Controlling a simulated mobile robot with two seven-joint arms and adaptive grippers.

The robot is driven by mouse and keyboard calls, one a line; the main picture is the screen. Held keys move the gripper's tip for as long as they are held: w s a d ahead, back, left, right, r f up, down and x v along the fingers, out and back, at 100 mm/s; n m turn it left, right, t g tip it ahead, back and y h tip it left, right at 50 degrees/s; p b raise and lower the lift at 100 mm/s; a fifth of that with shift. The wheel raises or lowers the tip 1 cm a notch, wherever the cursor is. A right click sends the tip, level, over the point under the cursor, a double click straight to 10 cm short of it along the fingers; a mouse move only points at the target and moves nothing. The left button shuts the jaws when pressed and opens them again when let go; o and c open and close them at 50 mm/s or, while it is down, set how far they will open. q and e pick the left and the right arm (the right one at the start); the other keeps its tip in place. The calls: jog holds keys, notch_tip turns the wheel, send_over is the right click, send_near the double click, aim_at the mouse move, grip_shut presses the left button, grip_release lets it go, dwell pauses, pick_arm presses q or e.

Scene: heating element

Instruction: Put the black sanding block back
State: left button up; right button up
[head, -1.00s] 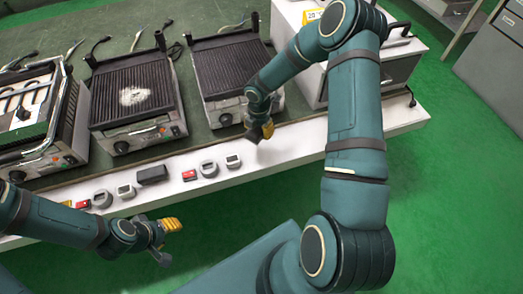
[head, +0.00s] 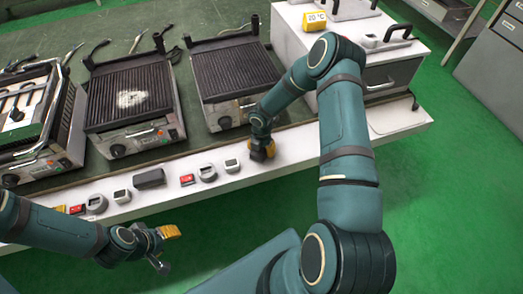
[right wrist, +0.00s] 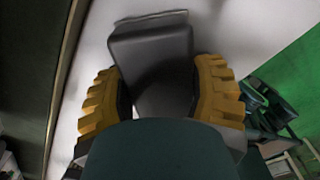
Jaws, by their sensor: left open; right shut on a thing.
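The black sanding block (right wrist: 152,60) is between the yellow fingers of my right gripper (right wrist: 160,92), which is shut on it. It is over the white ledge; I cannot tell whether it touches the surface. In the head view my right gripper (head: 262,152) is low at the ledge's right part, in front of the right grill, and mostly hides the block. My left gripper (head: 168,238) is open and empty, in front of the ledge over the green floor.
The white ledge (head: 300,146) carries a dark block (head: 149,179), a red switch (head: 187,180) and several small grey devices. Several grills, including the right grill (head: 232,68), stand behind it. A white cabinet (head: 385,78) stands at right. The ledge right of my gripper is clear.

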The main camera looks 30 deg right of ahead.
jog(key=shift+f, duration=0.25)
jog(key=shift+f, duration=0.15)
jog(key=o, duration=1.2)
jog(key=shift+o, duration=0.2)
